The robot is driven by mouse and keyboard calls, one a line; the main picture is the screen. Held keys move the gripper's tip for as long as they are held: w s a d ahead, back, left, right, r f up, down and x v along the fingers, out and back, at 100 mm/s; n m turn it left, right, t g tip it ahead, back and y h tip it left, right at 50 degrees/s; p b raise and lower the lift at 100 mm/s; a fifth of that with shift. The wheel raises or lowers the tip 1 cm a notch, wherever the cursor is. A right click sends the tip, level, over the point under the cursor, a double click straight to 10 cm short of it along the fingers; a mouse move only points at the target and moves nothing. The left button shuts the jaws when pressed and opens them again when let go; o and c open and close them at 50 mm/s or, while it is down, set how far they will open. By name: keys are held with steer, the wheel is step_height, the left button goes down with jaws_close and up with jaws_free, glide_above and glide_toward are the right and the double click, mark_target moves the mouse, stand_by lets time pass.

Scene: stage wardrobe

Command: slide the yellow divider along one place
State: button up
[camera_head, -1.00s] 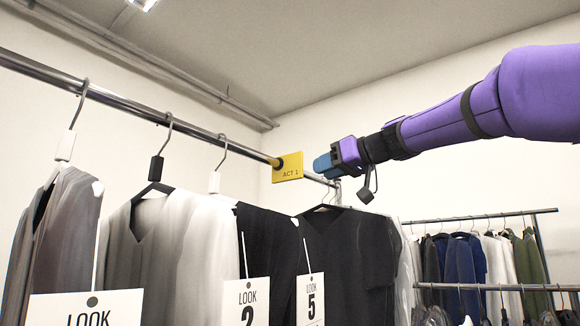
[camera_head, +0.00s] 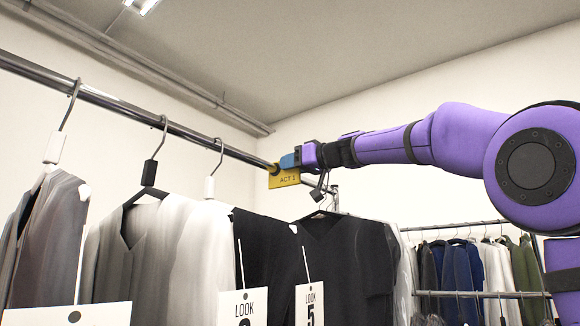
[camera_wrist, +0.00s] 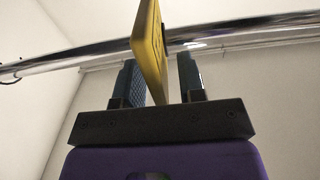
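The yellow divider (camera_head: 284,178), marked ACT 1, hangs on the metal rail (camera_head: 190,133) beyond the three nearest hangers. My gripper (camera_head: 285,161) reaches in from the right and overlaps the divider's upper part in the head view. In the wrist view the divider (camera_wrist: 151,50) stands between the two blue fingers of my gripper (camera_wrist: 160,80). A gap shows between the divider and the right finger. The left finger is close to the divider's lower edge; I cannot tell whether they touch. The fingers are apart.
Garments on hangers, such as a grey one (camera_head: 160,250) and a black one (camera_head: 350,260), hang from the rail with LOOK tags. A second rack (camera_head: 470,225) of clothes stands at the back right. The space above the rail is clear.

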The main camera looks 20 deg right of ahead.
mark_target(240, 151)
steer(key=shift+w+a, duration=0.25)
steer(key=shift+c, duration=0.2)
jaws_close()
steer(key=s+a, duration=0.3)
steer(key=a, duration=0.1)
steer(key=s+a, duration=0.3)
steer(key=a, duration=0.1)
steer(key=s+a, duration=0.2)
steer(key=a, duration=0.2)
steer(key=shift+s+a, duration=0.1)
steer(key=shift+s, duration=0.3)
steer(key=shift+o, duration=0.2)
jaws_free()
